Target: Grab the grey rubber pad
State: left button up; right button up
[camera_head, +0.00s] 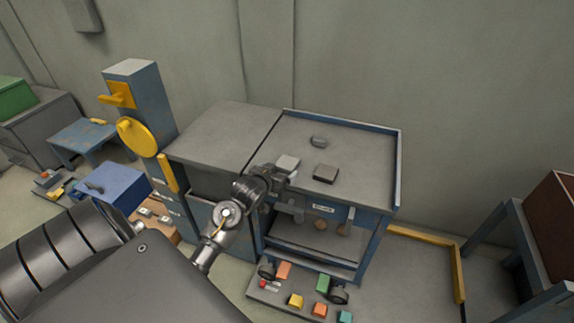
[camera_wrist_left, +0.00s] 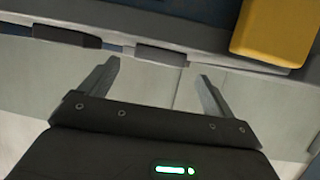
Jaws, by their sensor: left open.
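Three small blocks lie on the grey top of the blue cart (camera_head: 365,165) in the head view: a light grey pad-like block (camera_head: 288,163), a dark grey block (camera_head: 326,173) and a small rounded grey piece (camera_head: 319,141). I cannot tell for sure which is the rubber pad. My left gripper (camera_head: 290,192) is at the cart's front edge, close to the light grey block, which the wrist partly overlaps. In the left wrist view its two fingers (camera_wrist_left: 155,85) are apart with nothing between them. My right gripper is not in view.
The cart top has a raised rim at back and right. A grey cabinet top (camera_head: 222,135) adjoins it at left. The left wrist view shows dark handles (camera_wrist_left: 160,53) and a yellow block (camera_wrist_left: 272,32). A low board with coloured blocks (camera_head: 296,300) lies below the cart.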

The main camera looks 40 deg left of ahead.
aim_at(284, 167)
pick_arm(q)
jog(key=x, duration=0.3)
jog(key=shift+w+f, duration=0.2)
jog(key=shift+w, duration=0.15)
jog(key=c, duration=1.1)
